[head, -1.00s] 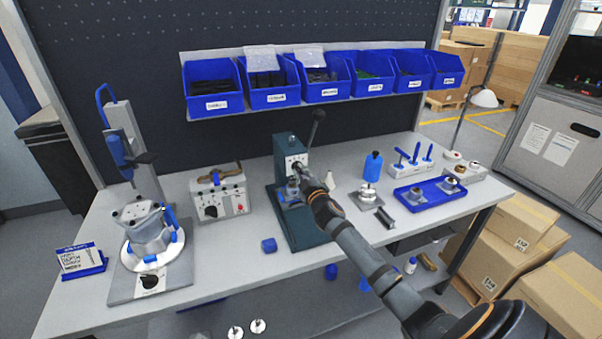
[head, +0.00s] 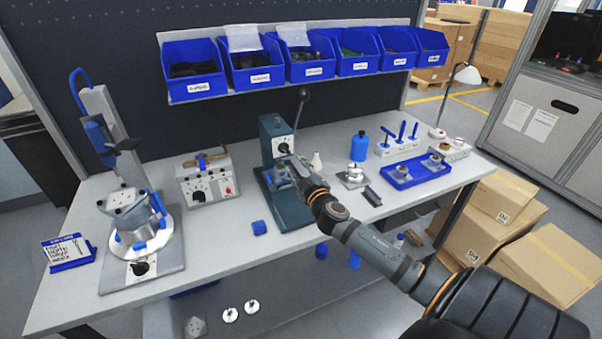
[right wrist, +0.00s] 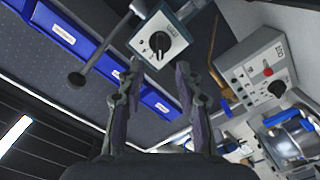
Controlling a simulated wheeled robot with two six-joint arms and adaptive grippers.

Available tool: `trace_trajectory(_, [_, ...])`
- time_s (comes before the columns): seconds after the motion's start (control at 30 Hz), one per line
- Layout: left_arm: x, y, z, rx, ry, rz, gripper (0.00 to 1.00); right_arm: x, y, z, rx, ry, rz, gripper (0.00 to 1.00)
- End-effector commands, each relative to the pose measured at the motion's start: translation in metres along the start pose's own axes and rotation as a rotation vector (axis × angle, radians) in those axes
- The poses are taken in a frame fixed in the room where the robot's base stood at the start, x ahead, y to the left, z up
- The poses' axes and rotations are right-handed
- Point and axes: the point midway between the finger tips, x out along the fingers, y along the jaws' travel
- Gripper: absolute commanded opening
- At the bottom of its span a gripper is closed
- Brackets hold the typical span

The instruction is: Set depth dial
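The depth dial is a black knob on a pale square plate (head: 284,147) on the front of a dark green press (head: 273,129). In the right wrist view the dial (right wrist: 158,44) shows whole, its pale pointer line near upright in the picture. My right gripper (head: 287,164) is just in front of and below the dial in the head view. In the right wrist view its two fingers (right wrist: 158,75) are apart with nothing between them, and the dial lies beyond their tips. I cannot tell any contact. My left gripper is not in view.
The press lever (head: 301,105) rises beside the dial. A grey control box (head: 208,182) and a fixture with a metal housing (head: 139,218) stand left. A blue block (head: 259,228) lies left of the press base. A blue tray (head: 418,172) and blue bottle (head: 358,145) stand right.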

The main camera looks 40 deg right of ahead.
Motion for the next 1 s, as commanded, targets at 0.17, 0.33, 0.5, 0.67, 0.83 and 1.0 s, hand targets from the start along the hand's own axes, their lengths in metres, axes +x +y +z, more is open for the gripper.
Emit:
trace_trajectory(0.17, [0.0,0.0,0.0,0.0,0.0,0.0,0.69,-0.029,0.0,0.0,-0.004,0.0,-0.002,0.35])
trace_trajectory(0.33, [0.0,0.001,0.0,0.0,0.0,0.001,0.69,-0.038,0.0,-0.001,0.002,0.002,0.0,0.35])
trace_trajectory(0.5, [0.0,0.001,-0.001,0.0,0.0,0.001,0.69,-0.038,0.0,-0.001,0.002,0.001,0.001,0.35])
trace_trajectory(0.67, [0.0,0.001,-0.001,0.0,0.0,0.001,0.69,-0.038,0.0,-0.001,0.002,0.001,0.0,0.35])
trace_trajectory(0.83, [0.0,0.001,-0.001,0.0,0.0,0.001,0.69,-0.038,-0.001,0.0,0.005,-0.003,0.001,0.35])
trace_trajectory(1.0, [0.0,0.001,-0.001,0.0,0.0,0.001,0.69,-0.076,-0.029,0.033,0.139,-0.236,-0.001,0.35])
